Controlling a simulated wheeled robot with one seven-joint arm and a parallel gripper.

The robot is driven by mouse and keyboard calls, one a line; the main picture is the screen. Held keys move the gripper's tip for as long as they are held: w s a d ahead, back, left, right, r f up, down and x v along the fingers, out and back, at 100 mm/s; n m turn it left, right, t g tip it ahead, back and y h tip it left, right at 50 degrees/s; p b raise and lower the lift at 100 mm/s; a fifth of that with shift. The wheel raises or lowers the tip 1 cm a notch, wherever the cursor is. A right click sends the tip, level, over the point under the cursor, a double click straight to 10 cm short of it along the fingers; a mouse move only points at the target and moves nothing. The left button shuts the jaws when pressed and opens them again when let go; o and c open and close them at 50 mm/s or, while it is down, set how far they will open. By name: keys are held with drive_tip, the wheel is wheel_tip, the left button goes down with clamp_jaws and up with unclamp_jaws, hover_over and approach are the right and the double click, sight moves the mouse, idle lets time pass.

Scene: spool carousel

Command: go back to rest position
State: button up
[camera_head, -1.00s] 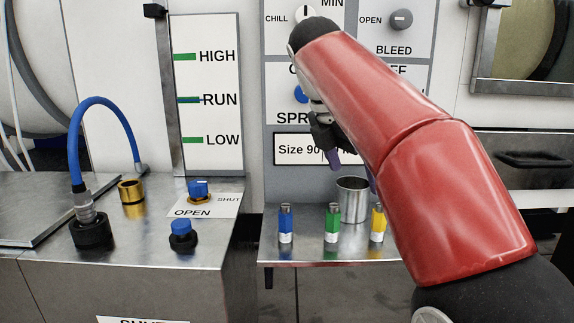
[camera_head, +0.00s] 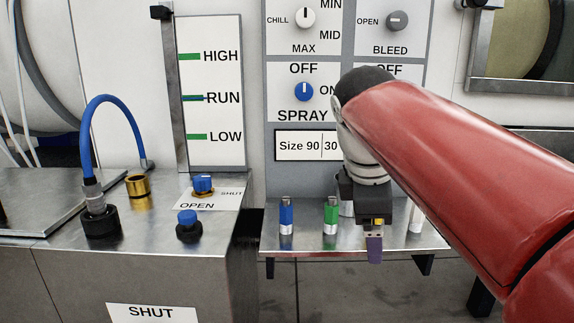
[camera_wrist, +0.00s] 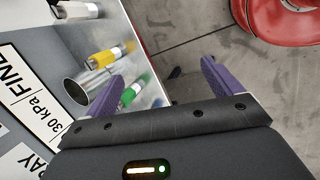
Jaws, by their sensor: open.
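My gripper (camera_head: 374,246) hangs in front of the small metal shelf (camera_head: 272,238), below my red arm. In the wrist view my gripper (camera_wrist: 160,80) has its two purple fingers spread wide with nothing between them. Beyond the fingers are the shelf edge and the grey floor. In the head view one finger hides the other, and my gripper hides most of the metal cup and the yellow-banded piece.
On the shelf stand a blue piece (camera_head: 286,217) and a green piece (camera_head: 331,215). The wrist view shows the metal cup (camera_wrist: 88,88) and yellow-banded piece (camera_wrist: 108,57). A steel bench (camera_head: 110,260) with a blue hose (camera_head: 84,130) stands left. Floor (camera_head: 340,290) below is clear.

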drive_tip(key=s+d+f+m+t+y, duration=0.1)
drive_tip(key=s+f+m, duration=0.5)
drive_tip(key=f, duration=0.3)
drive_tip(key=s+d+f+m+t+y, duration=0.1)
drive_tip(key=s+f+m, duration=0.6)
drive_tip(key=f+m, duration=0.2)
drive_tip(key=shift+s+f+y, duration=0.25)
drive_tip(key=shift+y, duration=0.05)
